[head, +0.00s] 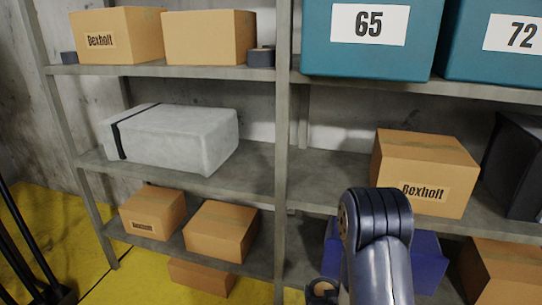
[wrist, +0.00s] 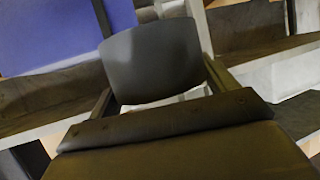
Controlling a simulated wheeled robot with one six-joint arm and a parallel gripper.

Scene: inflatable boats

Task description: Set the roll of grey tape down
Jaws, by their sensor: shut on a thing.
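My gripper (wrist: 160,88) shows in the wrist view with a finger at each side of the roll of grey tape (wrist: 152,58). It is shut on the roll, which looks dark grey and smooth from this side. The gripper's wide body covers the bottom of that view. In the head view my arm rises at the lower right, and I cannot make out the held roll clearly there. Two dark roll-like things stand on the top left shelf, one at the far left (head: 69,57) and one by the upright (head: 261,57).
Metal shelves hold cardboard boxes (head: 205,37), teal boxes numbered 65 (head: 340,58) and 72 (head: 475,65), and a pale wrapped bundle (head: 175,138). A blue box (head: 430,262) is behind my arm. The middle shelf (head: 255,170) has bare room right of the bundle.

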